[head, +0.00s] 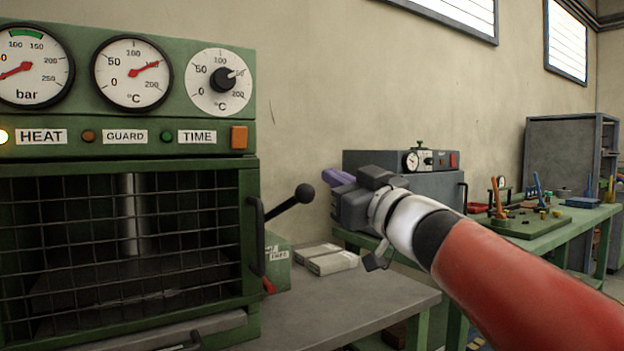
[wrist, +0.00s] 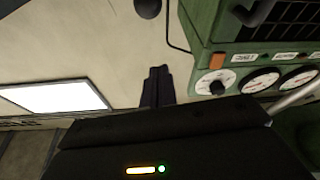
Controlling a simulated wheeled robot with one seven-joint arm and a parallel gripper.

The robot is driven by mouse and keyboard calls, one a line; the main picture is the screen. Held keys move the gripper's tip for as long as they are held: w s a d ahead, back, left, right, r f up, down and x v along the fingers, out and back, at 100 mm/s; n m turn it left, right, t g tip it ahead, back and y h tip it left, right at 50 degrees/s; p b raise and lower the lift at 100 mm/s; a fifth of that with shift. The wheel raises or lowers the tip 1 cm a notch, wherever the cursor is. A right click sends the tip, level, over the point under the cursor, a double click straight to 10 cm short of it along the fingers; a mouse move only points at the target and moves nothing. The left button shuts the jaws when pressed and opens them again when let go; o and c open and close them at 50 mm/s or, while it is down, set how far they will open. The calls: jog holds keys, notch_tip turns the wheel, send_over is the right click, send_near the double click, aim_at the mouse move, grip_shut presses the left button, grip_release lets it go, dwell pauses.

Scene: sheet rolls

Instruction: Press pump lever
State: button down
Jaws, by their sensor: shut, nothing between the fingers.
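The pump lever (head: 287,206) is a dark rod with a black ball knob, sticking up and right from the right side of the green press (head: 180,170). Its ball (wrist: 148,8) shows at the top edge of the wrist view, where the picture is upside down. My gripper (head: 334,178) is shut and empty, to the right of the ball at about its height in the head view. A gap shows between them. The closed fingers (wrist: 157,86) point toward the ball in the wrist view. The lower end of the lever is hidden beside the press.
The press has a closed mesh guard (head: 120,245), gauges and a dial. A green box (head: 277,262) and pale boxes (head: 328,260) sit on the grey bench (head: 345,305) below the lever. A grey-blue machine (head: 440,185) and another green bench (head: 540,235) stand behind my arm.

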jog(key=p+x, duration=0.2)
jog(key=x, duration=0.8)
jog(key=shift+w+d+f+b, duration=0.1)
jog(key=shift+d+f+b, duration=0.1)
jog(key=shift+f+b, duration=0.6)
jog(key=shift+w+d+f+b, duration=0.1)
jog(key=shift+d+f+b, duration=0.15)
jog(key=shift+f, duration=0.95)
jog(key=shift+f, duration=0.1)
